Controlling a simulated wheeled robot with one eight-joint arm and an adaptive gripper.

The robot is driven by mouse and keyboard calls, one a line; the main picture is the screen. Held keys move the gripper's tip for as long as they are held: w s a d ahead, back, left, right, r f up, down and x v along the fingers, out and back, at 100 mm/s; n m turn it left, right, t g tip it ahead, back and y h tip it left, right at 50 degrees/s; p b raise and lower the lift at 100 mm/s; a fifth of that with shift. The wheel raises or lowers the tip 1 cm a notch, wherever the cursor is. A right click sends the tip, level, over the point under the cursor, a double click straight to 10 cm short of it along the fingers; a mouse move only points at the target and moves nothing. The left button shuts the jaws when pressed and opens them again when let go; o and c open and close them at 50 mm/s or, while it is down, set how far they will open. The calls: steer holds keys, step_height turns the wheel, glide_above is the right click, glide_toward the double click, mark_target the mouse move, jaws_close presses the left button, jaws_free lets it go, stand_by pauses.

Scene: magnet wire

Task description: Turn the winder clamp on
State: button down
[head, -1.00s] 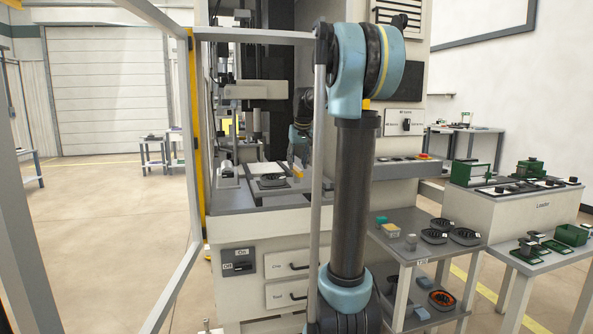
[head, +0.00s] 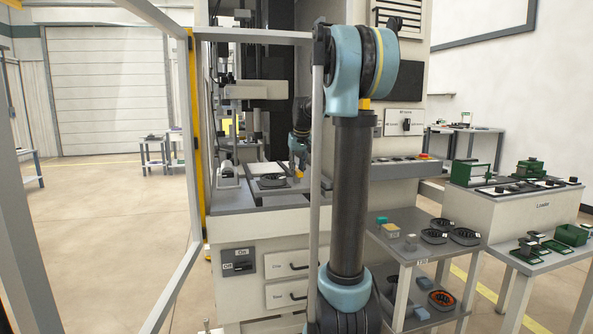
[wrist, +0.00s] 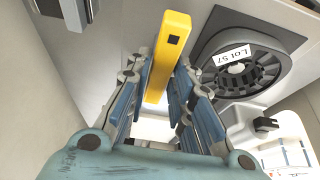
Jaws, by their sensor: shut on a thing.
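The winder clamp appears to be the yellow lever (wrist: 168,55), a square bar with a dark hole near its end. In the wrist view it runs up between the two blue-padded fingers of my gripper (wrist: 167,90), which is shut on it. In the head view my gripper (head: 298,160) is small inside the machine, at the right side of the work plate, with the yellow lever (head: 299,174) at its tip. The lever's foot is hidden by the fingers. A dark round stator (wrist: 240,70) labelled "LOT 57" lies right of the lever; it also shows in the head view (head: 271,181).
The open door frame (head: 192,130) stands at the left, and a grey post (head: 316,220) runs in front of the machine. A side shelf (head: 405,245) holds several stators and small blocks. An Off/On switch (head: 238,267) is on the machine front.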

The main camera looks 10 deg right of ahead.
steer(key=shift+m, duration=0.3)
steer(key=m, duration=0.1)
steer(key=m+h, duration=0.1)
steer(key=m, duration=0.1)
steer(key=shift+a+m+h, duration=0.2)
steer(key=shift+m+h, duration=0.1)
steer(key=m, duration=0.2)
steer(key=m+g+h, duration=0.1)
steer(key=m, duration=0.1)
steer(key=shift+w+a+m+h, duration=0.1)
steer(key=shift+m+h, duration=0.2)
steer(key=m+g+h, duration=0.1)
steer(key=m, duration=0.3)
steer(key=shift+w+m, duration=0.1)
steer(key=shift+m, duration=0.2)
steer(key=shift+w+a+m+g+h, duration=0.15)
steer(key=shift+m+g, duration=0.3)
steer(key=shift+m, duration=0.65)
steer(key=shift+s+d+m+g+h, duration=0.15)
steer(key=shift+m+g, duration=0.3)
steer(key=shift+m, duration=0.65)
steer(key=shift+w+a, duration=0.1)
steer(key=c, duration=1.5)
jaws_free()
